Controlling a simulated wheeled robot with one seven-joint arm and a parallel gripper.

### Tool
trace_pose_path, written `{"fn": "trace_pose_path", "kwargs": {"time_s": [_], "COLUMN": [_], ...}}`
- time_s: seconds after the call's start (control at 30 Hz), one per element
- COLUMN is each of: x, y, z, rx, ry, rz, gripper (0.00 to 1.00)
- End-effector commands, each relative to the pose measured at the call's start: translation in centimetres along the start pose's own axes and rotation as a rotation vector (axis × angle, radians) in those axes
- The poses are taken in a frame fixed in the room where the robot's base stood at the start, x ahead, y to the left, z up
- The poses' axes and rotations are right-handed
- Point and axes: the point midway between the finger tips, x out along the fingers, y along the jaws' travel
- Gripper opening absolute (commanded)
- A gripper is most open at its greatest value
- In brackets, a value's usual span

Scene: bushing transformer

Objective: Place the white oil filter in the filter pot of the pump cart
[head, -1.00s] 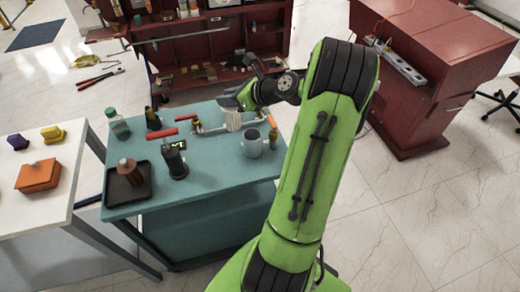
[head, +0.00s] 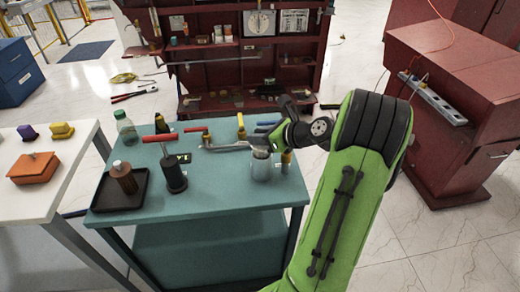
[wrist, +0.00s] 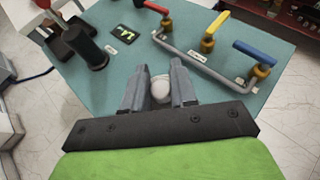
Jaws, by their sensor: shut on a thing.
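The white oil filter (wrist: 160,88) is between the two grey fingers of my gripper (wrist: 159,92) in the wrist view, and the fingers are shut on it. In the head view my gripper (head: 268,140) is over the right part of the teal pump cart (head: 220,200). The filter (head: 260,152) shows there as a pale shape at the mouth of the grey filter pot (head: 262,171). I cannot tell whether it is inside the pot or just above it. The pot is not clearly visible in the wrist view, where the filter and fingers block that area.
A pipe (wrist: 205,62) with red, yellow and blue valve handles runs close behind the pot. A black pump (head: 174,177) with a red handle stands left of it. A black tray (head: 97,203) holds a brown bottle (head: 124,178). The cart's front middle is clear.

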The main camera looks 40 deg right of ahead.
Motion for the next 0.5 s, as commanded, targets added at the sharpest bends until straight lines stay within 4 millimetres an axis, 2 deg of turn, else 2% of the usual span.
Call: {"fn": "trace_pose_path", "kwargs": {"time_s": [0.03,0.13,0.47,0.5], "x": [0.8,1.5,1.6,1.6], "y": [0.1,0.1,0.0,0.0], "z": [-1.6,-3.0,-3.1,-3.1], "rx": [0.005,0.003,0.003,0.002], "ry": [0.002,0.000,0.001,0.001], "rz": [0.003,0.002,0.001,0.001], "gripper": [0.00,0.00,0.00,0.31]}}
